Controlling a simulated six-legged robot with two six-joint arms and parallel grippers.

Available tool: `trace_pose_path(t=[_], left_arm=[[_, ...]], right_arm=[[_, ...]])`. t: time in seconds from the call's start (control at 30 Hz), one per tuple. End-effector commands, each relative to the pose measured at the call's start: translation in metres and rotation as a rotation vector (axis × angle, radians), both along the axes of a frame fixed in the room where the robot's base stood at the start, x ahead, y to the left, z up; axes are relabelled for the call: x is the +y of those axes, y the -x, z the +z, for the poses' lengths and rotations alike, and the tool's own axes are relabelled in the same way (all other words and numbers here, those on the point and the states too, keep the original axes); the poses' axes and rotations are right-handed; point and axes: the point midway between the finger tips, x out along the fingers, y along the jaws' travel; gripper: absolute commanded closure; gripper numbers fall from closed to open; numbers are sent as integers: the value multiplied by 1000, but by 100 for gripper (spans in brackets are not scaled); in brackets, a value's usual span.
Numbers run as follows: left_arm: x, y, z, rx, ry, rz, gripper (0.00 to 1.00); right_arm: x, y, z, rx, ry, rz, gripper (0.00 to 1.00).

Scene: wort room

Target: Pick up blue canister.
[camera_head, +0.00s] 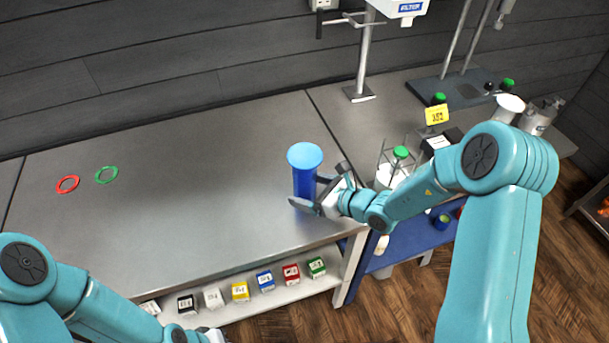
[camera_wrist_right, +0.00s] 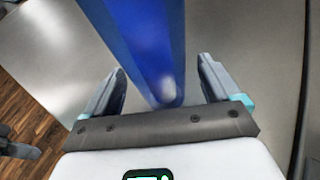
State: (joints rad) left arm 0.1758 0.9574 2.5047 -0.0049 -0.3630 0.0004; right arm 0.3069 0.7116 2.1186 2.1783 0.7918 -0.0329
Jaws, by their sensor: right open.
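The blue canister (camera_head: 306,182) stands upright on the metal table near its front right, with a lighter blue round top. My right gripper (camera_head: 312,192) reaches it from the right at a low height. In the right wrist view the canister (camera_wrist_right: 145,45) rises between the two open fingers (camera_wrist_right: 160,88), with a visible gap to each finger. My left gripper (camera_head: 212,338) is only partly in view at the bottom edge, and its fingers are cut off.
A red ring (camera_head: 67,184) and a green ring (camera_head: 106,174) lie at the table's left. A stand (camera_head: 361,92) rises behind the canister. Several small coloured boxes (camera_head: 240,291) sit on the shelf below. The table's middle is clear.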

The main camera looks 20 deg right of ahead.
Motion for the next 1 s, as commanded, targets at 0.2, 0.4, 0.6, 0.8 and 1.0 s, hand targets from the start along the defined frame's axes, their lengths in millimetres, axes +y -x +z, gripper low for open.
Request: trace_pose_path(t=[0.2,0.4,0.6,0.8,1.0], left_arm=[[0,0,6,0,0,0,100],[0,0,5,0,0,0,100],[0,0,5,0,0,0,100],[0,0,6,0,0,0,100],[0,0,4,0,0,0,100]], right_arm=[[10,-14,-7,0,0,-1,10],[10,-13,-7,-1,1,-1,16],[10,-13,-7,-1,1,-1,77],[10,-14,-6,-3,1,0,76],[10,-14,4,-6,1,1,76]])
